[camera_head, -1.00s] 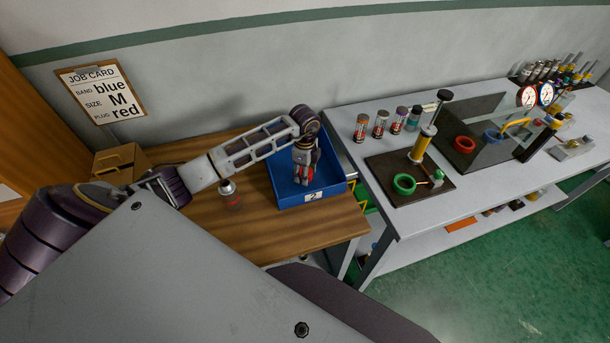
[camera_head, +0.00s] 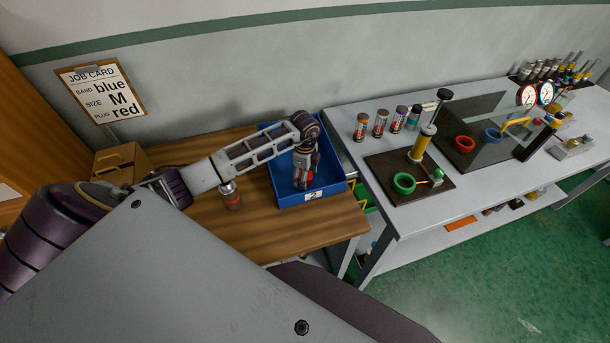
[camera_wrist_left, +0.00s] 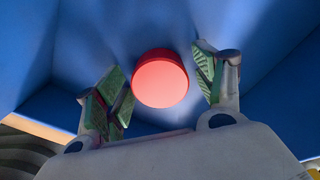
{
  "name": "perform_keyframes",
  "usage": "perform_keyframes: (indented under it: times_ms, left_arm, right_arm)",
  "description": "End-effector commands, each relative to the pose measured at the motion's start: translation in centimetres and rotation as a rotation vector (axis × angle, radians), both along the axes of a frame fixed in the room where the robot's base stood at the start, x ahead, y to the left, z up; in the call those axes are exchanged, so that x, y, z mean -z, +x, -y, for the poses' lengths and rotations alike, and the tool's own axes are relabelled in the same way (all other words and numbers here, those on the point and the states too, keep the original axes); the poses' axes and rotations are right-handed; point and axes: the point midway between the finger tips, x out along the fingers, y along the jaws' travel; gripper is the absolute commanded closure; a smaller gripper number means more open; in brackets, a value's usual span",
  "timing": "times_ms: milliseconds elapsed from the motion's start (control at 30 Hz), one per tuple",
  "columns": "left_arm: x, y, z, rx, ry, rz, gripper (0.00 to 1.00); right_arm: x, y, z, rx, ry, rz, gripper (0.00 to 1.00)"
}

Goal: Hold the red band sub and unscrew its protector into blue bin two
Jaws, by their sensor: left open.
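Blue bin two (camera_head: 322,195), labelled "2", stands at the right end of the wooden table. My left gripper (camera_head: 303,178) points down into it. In the left wrist view, its green-padded fingers (camera_wrist_left: 163,88) are open. A round red protector (camera_wrist_left: 160,78) shows between them, with visible gaps on both sides; I cannot tell whether it rests on the bin floor. A grey cylindrical sub with a reddish band (camera_head: 231,196) stands on the wooden table left of the bin, partly behind my arm. My right gripper is out of view.
A grey bench (camera_head: 400,222) at right carries several upright subs (camera_head: 380,123) and a dark plate with a yellow post and green ring (camera_head: 404,184). A cardboard box (camera_head: 120,160) is at the back left. The front of the wooden table (camera_head: 270,238) is clear.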

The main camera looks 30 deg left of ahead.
Motion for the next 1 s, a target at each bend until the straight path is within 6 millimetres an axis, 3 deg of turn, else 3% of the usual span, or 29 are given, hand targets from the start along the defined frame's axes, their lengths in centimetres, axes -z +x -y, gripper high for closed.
perform_keyframes:
  times_ms: [467,1000]
  left_arm:
    - [-1.1,0.1,-0.1,-0.001,0.001,0.002,0.31]
    - [-8.5,0.1,0.0,0.001,0.000,0.004,0.31]
  right_arm:
    - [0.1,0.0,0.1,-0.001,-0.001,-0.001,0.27]
    - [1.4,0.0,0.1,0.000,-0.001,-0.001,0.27]
